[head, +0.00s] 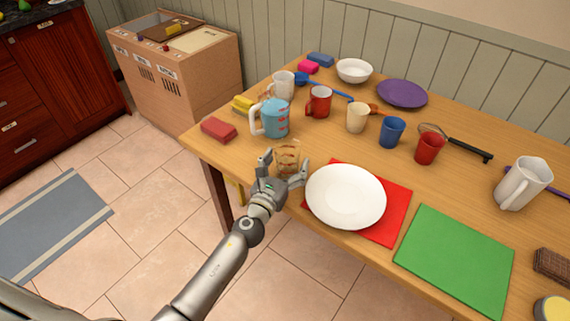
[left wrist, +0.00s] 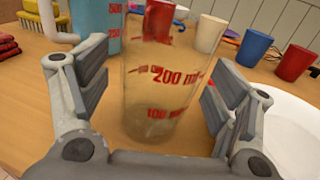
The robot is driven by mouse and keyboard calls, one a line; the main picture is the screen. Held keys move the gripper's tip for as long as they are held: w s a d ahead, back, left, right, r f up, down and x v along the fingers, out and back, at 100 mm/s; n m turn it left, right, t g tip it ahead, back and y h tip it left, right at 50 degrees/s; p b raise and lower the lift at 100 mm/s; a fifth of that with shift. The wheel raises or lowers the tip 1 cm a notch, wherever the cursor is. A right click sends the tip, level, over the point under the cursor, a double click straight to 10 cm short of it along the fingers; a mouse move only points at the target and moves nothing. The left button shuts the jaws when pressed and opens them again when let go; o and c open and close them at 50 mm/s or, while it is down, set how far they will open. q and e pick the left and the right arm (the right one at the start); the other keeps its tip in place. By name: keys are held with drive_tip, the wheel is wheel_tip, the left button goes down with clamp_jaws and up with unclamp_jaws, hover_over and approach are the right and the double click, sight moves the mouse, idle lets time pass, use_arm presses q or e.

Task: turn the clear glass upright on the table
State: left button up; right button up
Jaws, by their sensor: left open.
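The clear glass (head: 287,155) stands on the table (head: 335,120) near its front left edge. In the left wrist view the glass (left wrist: 160,85) looks upright, with its red 200 ml mark above the 100 mark; its top is cut off by the frame. My left gripper (head: 284,172) is open, with one finger on each side of the glass. In the left wrist view a narrow gap shows between the left finger and the glass; I cannot tell whether the right finger touches it. My right gripper is out of view.
A blue measuring jug (head: 273,118) stands just behind the glass. A white plate (head: 346,196) on a red mat (head: 398,215) lies close to its right. Several cups stand farther back. The green mat (head: 455,260) is bare.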

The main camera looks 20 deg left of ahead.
use_arm(q)
drive_tip(key=s+a, duration=0.1)
drive_tip(key=s, duration=1.1)
drive_tip(key=s+a+f+n+g+y, duration=0.1)
drive_tip(key=s+a+f+n+g, duration=0.2)
drive_tip(key=f+n, duration=0.5)
drive_tip(key=s+f+n+g+p, duration=0.1)
drive_tip(key=s+f+n+g, duration=0.3)
drive_tip(key=f, duration=0.9)
drive_tip(key=s+a+f+n+g+y, duration=0.15)
drive_tip(key=s+f+n, duration=0.35)
drive_tip(key=f, duration=0.5)
drive_tip(key=s+f+n+g, duration=0.2)
drive_tip(key=s+f+n, duration=0.3)
drive_tip(key=s, duration=0.4)
drive_tip(key=s+f+n+g+p, duration=0.1)
drive_tip(key=s+f+n+g, duration=0.2)
drive_tip(key=s+f+n, duration=0.3)
drive_tip(key=s+a+f+n+g, duration=0.1)
drive_tip(key=s+f+n+g, duration=0.2)
drive_tip(key=s, duration=1.1)
wheel_tip(320, 180, down, 2)
drive_tip(key=n+h, duration=0.1)
drive_tip(key=n, duration=0.2)
drive_tip(key=shift+f+n, duration=0.15)
drive_tip(key=shift+n, duration=0.15)
